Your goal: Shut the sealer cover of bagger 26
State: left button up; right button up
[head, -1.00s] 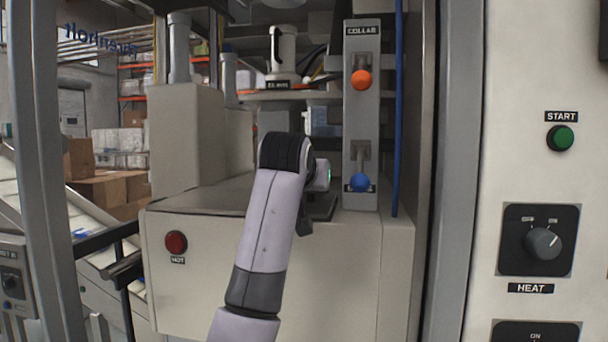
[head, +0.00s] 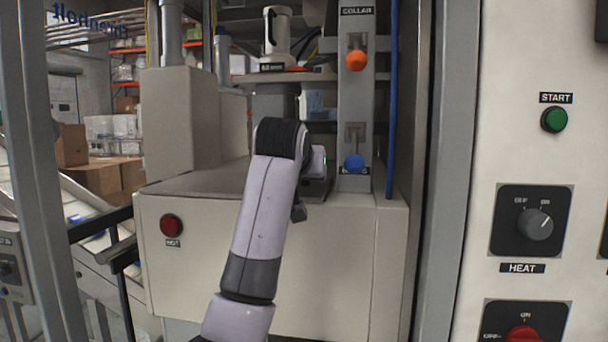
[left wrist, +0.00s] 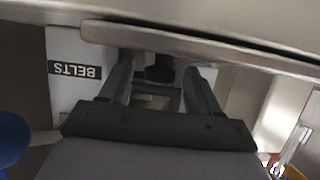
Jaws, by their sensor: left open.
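A cream housing (head: 265,255) with a red lamp (head: 171,225) labelled HOT fills the middle of the head view. A tall cream block (head: 180,122) stands at its back left; I cannot tell whether it is the raised sealer cover. No bagger number is readable. My left arm reaches over the housing's top, hiding its gripper in the head view. In the left wrist view my left gripper (left wrist: 156,78) is open, its two fingers apart, close to a pale panel edge (left wrist: 200,45). Nothing is visibly held. My right gripper is out of view.
A grey post with an orange knob (head: 356,60) and a blue knob (head: 354,163) stands right of my wrist. A control panel with a green START button (head: 554,119) and HEAT dial (head: 536,224) is at right. A BELTS label (left wrist: 74,70) shows in the wrist view.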

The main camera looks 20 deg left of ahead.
pick_arm(q)
jog(key=b+v, duration=0.1)
jog(key=v, duration=0.4)
jog(key=shift+s+d, duration=0.1)
jog(key=shift+s, duration=0.2)
jog(key=shift+s+d+r, duration=0.15)
jog(key=shift+s+r, duration=0.1)
jog(key=shift+s, duration=0.3)
